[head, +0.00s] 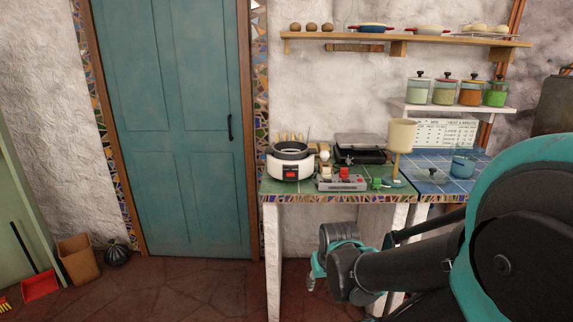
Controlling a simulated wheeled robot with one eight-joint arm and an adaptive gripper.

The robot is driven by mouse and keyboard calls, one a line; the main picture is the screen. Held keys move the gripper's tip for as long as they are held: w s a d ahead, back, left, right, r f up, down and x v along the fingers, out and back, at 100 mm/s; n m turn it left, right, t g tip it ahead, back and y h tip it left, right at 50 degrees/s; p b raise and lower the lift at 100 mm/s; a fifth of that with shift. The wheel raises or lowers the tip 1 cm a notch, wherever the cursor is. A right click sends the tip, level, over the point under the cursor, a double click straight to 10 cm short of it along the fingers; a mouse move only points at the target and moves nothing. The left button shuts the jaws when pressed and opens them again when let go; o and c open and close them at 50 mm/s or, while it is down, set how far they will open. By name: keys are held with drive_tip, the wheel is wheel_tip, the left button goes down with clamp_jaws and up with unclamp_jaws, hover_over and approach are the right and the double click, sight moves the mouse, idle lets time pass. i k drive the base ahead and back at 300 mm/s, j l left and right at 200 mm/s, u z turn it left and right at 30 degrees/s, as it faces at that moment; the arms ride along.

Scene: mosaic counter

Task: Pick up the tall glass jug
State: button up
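I cannot clearly make out a tall glass jug. A faint, see-through upright shape (351,14) stands on the upper shelf, cut by the top edge of the picture; I cannot tell what it is. A blue see-through vessel (463,167) stands on the blue-tiled counter at the right, but it looks short. My gripper (316,271) is low, in front of and below the green counter top, apart from everything on it. Its fingers are small and partly hidden by my arm, so I cannot tell whether they are open.
The green counter (300,188) holds a white cooker (291,164), a grey box with red parts (341,182), a dark grill (361,146) and a cream lamp (402,135). Lidded jars (445,92) line the lower shelf (447,109). The upper shelf (440,39) holds bowls.

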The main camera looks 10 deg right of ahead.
sight(467, 156)
drive_tip(key=i+j+z, duration=0.15)
drive_tip(key=j, duration=0.15)
drive_tip(key=i+j+z, duration=0.15)
drive_tip(key=j, duration=0.2)
drive_tip(key=z, duration=1.35)
drive_tip(key=k+l, duration=0.05)
